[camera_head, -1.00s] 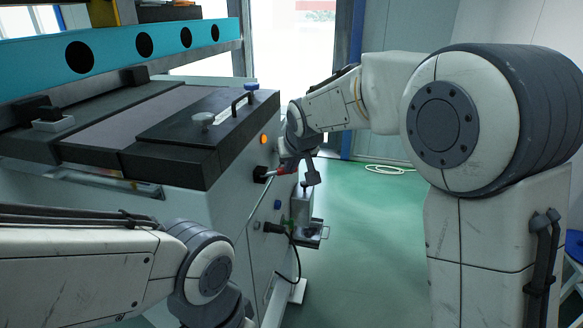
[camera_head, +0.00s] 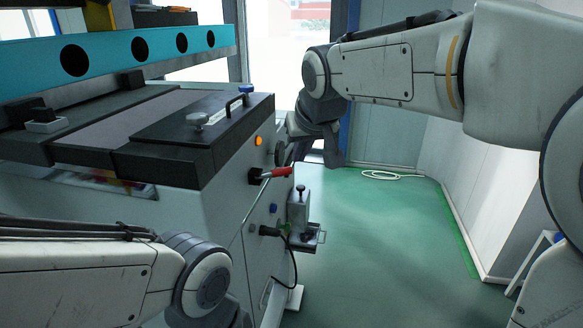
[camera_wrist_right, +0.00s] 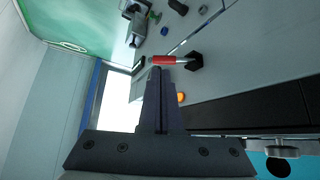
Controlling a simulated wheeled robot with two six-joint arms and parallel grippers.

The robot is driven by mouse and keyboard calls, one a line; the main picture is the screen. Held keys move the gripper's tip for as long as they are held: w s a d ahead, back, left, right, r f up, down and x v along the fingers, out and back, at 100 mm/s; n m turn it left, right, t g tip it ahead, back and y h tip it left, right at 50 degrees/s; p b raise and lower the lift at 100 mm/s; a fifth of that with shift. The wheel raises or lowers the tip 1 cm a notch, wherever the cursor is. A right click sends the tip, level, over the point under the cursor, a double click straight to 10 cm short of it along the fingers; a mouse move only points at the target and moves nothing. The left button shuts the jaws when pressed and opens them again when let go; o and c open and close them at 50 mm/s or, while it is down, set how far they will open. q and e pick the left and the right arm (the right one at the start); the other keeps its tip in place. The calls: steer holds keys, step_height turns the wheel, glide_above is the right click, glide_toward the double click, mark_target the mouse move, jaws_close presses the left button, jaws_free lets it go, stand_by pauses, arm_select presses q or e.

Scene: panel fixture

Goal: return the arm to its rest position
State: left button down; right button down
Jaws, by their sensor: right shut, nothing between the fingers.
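My right arm reaches in from the right in the head view. Its gripper (camera_head: 298,154) is partly hidden by its own wrist and hangs beside the panel's side, just above and right of the red-handled lever (camera_head: 276,172). In the right wrist view the two fingers (camera_wrist_right: 158,78) are shut together with nothing between them. The lever's red grip (camera_wrist_right: 163,60) shows just beyond the fingertips there, and appears apart from them. My left arm lies across the lower left of the head view; its gripper is outside the picture.
The machine cabinet (camera_head: 222,205) fills the left, with an orange lamp (camera_head: 258,141) above the lever. A small metal bracket (camera_head: 300,215) and a black cable (camera_head: 292,262) stick out below. Green floor (camera_head: 372,240) is open to the right, with a coiled white hose (camera_head: 385,175).

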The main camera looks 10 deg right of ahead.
steer(key=s+a+f+n+g, duration=0.1)
steer(key=s+f+n+g, duration=0.1)
steer(key=s+f, duration=0.4)
steer(key=s+a+f+n+g, duration=0.1)
steer(key=s+f+g, duration=0.2)
steer(key=s+f, duration=0.4)
steer(key=s+a+f+n+g, duration=0.1)
steer(key=s+f, duration=0.5)
steer(key=s, duration=1.1)
steer(key=shift+f+n+g, duration=0.25)
steer(key=shift+n+g, duration=0.55)
